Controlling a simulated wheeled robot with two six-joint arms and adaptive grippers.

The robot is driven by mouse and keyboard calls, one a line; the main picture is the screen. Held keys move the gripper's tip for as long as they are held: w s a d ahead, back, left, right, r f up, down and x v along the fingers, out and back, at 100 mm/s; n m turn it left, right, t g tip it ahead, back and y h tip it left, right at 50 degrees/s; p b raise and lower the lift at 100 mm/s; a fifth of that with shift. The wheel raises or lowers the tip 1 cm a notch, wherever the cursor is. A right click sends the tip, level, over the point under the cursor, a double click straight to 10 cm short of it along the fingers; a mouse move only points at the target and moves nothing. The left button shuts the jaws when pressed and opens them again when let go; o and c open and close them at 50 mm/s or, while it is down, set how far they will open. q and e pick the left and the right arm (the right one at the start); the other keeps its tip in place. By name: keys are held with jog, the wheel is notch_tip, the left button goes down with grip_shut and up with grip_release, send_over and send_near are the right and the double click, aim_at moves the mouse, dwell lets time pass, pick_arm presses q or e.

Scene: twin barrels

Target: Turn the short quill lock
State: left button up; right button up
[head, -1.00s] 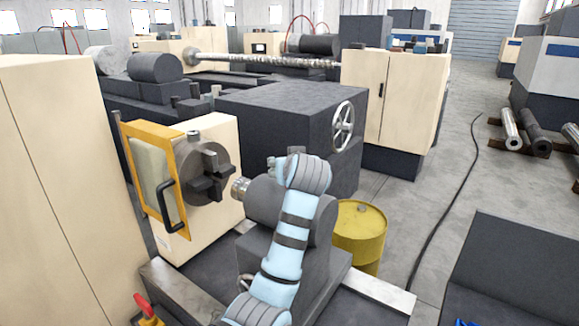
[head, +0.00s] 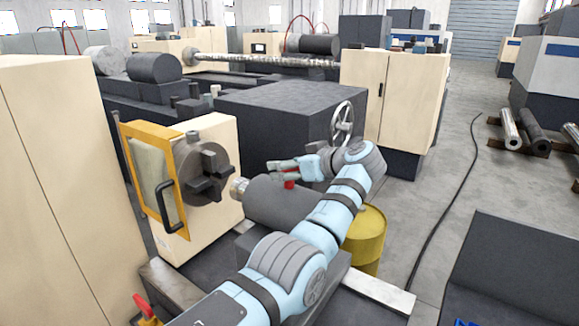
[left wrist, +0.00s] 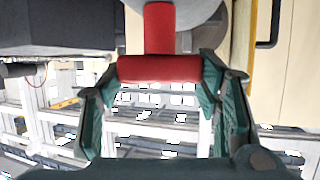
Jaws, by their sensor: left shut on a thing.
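The red quill lock (left wrist: 160,68) is a T-shaped handle in the left wrist view, a stem with a crossbar. In the head view a small red part of the lock (head: 290,184) shows on top of the dark grey tailstock barrel (head: 268,205). My left gripper (head: 280,168) reaches over the barrel from the right, its fingers pointing left. In the left wrist view my left gripper (left wrist: 161,75) has its green fingers closed on the two ends of the crossbar. My right gripper is out of view.
The chuck (head: 204,172) and a yellow-framed guard door (head: 150,165) stand to the left of the barrel. A yellow drum (head: 365,245) stands to its right. A dark machine block (head: 270,110) with a handwheel (head: 342,118) is behind.

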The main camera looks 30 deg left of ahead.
pick_arm(q)
jog(key=shift+f, duration=0.1)
jog(key=o, duration=1.2)
jog(key=shift+a, duration=0.1)
jog(key=shift+c, duration=0.2)
jog(key=v, duration=0.7)
jog(key=shift+s+d, duration=0.1)
jog(key=shift+d, duration=0.25)
